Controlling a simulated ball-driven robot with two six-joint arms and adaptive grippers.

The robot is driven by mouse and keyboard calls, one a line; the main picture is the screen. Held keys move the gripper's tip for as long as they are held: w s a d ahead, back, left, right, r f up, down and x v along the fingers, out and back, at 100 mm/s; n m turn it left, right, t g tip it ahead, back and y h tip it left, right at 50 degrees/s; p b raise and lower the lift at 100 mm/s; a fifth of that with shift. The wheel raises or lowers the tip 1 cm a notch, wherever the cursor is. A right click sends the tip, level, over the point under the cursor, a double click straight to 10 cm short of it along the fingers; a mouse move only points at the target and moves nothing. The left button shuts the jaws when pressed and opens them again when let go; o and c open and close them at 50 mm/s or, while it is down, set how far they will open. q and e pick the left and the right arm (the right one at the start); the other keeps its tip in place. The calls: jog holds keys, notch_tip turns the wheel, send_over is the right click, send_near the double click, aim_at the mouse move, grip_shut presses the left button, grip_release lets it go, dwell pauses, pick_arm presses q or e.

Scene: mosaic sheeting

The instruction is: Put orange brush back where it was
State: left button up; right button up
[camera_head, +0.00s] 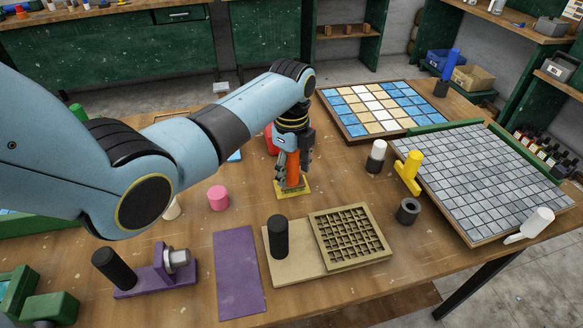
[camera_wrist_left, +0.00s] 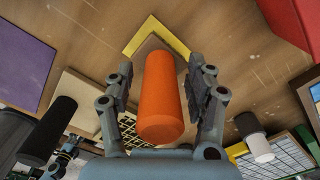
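The orange brush (camera_head: 293,170) stands upright on the table at a yellow marking (camera_head: 290,194). In the left wrist view its orange handle (camera_wrist_left: 161,100) points up toward the camera, and the yellow angled marking (camera_wrist_left: 135,48) shows just beyond its lower end. My left gripper (camera_head: 292,160) reaches down over the brush. Its fingers (camera_wrist_left: 160,85) stand on both sides of the handle, with visible gaps, so it looks open around it. The brush's foot is mostly hidden. Blue-grey parts (camera_wrist_left: 65,153) low in the left wrist view may be my right gripper, too small to judge.
A red object (camera_head: 270,140) stands close behind my left gripper. A pink cylinder (camera_head: 218,198) is left of it. A tan board with a grid (camera_head: 348,238) lies in front. A yellow-handled tool (camera_head: 410,168), a white-and-black brush (camera_head: 376,156) and a grey mosaic sheet (camera_head: 485,175) are right.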

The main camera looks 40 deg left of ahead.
pick_arm(q)
notch_tip(320, 180, up, 12)
jog(key=shift+r, duration=0.2)
dwell(0.4)
jog(key=shift+f, duration=0.1)
